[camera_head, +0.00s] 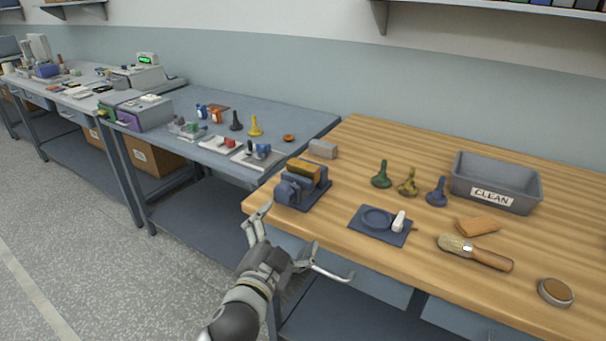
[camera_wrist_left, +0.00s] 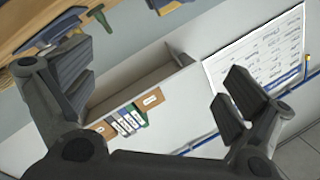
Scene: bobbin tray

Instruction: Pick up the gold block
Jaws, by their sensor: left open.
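A gold block (camera_head: 304,170) sits in a dark blue vise-like holder (camera_head: 298,195) near the left end of the wooden bench. My left gripper (camera_head: 303,246) is open and empty, in front of the bench edge and nearer to me than the holder. In the left wrist view the two spread fingers of the left gripper (camera_wrist_left: 160,92) have nothing between them. The gold block cannot be made out in that view. My right gripper is not in view.
On the wooden bench (camera_head: 380,145) are a grey block (camera_head: 322,149), several handled pieces, a blue plate (camera_head: 380,224), an orange-tan pad (camera_head: 478,225), a brush (camera_head: 475,252), a round tin (camera_head: 556,292) and a grey CLEAN bin (camera_head: 495,182). An open drawer (camera_wrist_left: 150,85) shows in the wrist view.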

